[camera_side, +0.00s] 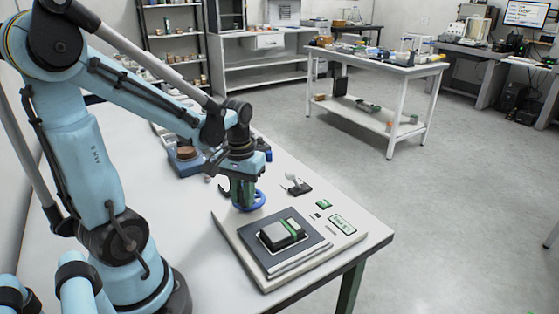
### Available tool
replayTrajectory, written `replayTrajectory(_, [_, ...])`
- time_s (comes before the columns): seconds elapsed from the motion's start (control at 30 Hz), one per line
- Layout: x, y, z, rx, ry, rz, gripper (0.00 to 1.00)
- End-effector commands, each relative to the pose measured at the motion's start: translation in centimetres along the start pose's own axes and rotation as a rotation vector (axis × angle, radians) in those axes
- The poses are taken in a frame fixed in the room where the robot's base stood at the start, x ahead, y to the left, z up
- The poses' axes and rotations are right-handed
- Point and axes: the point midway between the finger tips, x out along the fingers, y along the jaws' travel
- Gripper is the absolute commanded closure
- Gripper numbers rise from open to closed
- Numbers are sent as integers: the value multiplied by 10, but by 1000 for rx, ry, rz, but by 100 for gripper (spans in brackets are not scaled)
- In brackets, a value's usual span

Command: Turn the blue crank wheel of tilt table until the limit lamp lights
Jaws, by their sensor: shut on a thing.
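The tilt table (225,231) stands near the front corner of the white work table. Its blue crank wheel (260,203) is at the back left of it. My gripper (243,200) points down over the wheel, shut on it, and hides part of its left side. The dark plate (268,262) of the tilt table carries a dark block with a green band (284,233). A small display with green markings (343,223) and a small green panel (324,204) sit on the right part of the base. I cannot make out a lit limit lamp.
A small grey item (297,186) lies behind the tilt table. A blue device with a brown round top (187,155) stands further back, close to my arm. The work table's right edge (388,238) is close to the tilt table.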

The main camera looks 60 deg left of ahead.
Motion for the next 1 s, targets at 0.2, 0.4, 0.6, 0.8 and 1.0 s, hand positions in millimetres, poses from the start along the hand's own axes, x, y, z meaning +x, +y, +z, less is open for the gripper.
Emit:
replayTrajectory(0.2, [0, -1, 0, 29, 0, 0, 100])
replayTrajectory(0.4, [0, -7, 0, 172, -1, 0, 100])
replayTrajectory(0.6, [0, -10, 0, 262, -1, 0, 100])
replayTrajectory(0.8, [0, -10, 0, 269, -2, 0, 100])
replayTrajectory(1.0, [0, -10, 1, 267, -2, 0, 62])
